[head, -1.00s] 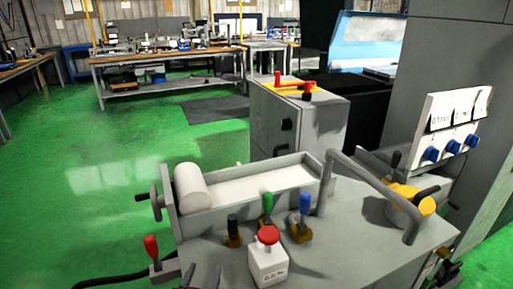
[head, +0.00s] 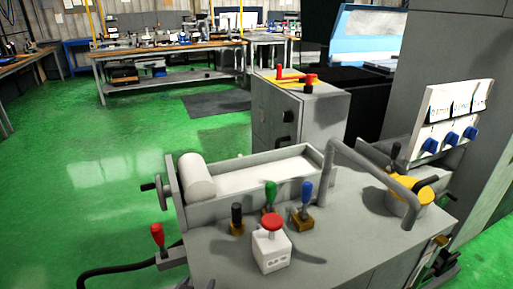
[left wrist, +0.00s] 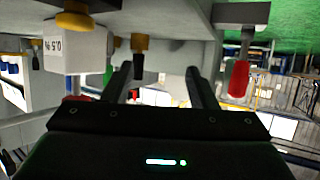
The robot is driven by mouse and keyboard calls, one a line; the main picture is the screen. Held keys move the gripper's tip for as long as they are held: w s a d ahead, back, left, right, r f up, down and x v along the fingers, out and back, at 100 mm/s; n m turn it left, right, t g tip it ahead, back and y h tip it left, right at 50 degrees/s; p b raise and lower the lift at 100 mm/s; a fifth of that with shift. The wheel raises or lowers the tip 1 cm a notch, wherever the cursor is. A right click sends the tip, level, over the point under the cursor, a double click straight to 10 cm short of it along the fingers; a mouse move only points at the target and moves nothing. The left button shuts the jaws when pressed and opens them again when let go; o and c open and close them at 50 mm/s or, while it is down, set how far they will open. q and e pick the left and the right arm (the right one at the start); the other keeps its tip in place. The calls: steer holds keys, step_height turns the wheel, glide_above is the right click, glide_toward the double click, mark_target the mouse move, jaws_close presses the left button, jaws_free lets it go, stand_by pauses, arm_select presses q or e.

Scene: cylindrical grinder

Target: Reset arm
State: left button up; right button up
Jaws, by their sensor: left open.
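My left gripper (left wrist: 160,85) shows in the left wrist view. Its two dark fingers stand apart with nothing between them. The picture there is turned over. The grinder's white button box (left wrist: 75,48) is left of the fingers, a black-knobbed lever (left wrist: 138,62) is beyond them, and a red-handled lever (left wrist: 238,78) is to the right. In the head view neither gripper shows. There the grinder panel (head: 215,265) carries the box with its red button (head: 272,223), plus black (head: 237,214), green (head: 270,192) and blue (head: 306,193) levers.
A grey trough with a white roller (head: 197,176) lies behind the levers. A bent grey pipe (head: 375,170) and a yellow part (head: 402,200) rise at the right, near a panel of blue knobs (head: 451,138). The green floor (head: 100,200) at the left is clear.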

arm_select(q)
steer(key=s+a+r+g+y, duration=0.1)
steer(key=s+a+g, duration=0.1)
steer(key=s+g, duration=0.45)
steer(key=s+a+g+y, duration=0.1)
steer(key=s+a+g, duration=0.2)
steer(key=s, duration=0.7)
step_height(320, 180, down, 28)
steer(key=s+g+p, duration=0.1)
steer(key=s+p, duration=0.1)
steer(key=s, duration=0.1)
steer(key=s+a+f+m+g+p, duration=0.1)
steer(key=s+a+f+p, duration=0.1)
steer(key=s+f, duration=1.4)
steer(key=s+a, duration=0.1)
steer(key=s, duration=0.2)
